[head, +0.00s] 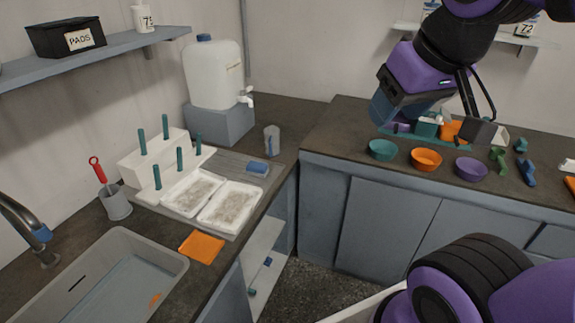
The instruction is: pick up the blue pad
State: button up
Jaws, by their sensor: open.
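My gripper (434,121) is at the upper right, over the right counter, far from the blue piece. Its jaws are apart, with a teal tray of coloured pieces showing behind and below them. I cannot tell whether anything is between the jaws.
A beaker (271,139) and water tank (213,73) stand behind. The sink (115,270) is at front left. Bowls (426,159) line the right counter.

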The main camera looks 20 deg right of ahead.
aim_at(257, 169)
jog(key=u, duration=1.35)
jog(key=z, duration=1.35)
jog(key=i+l+u, duration=0.85)
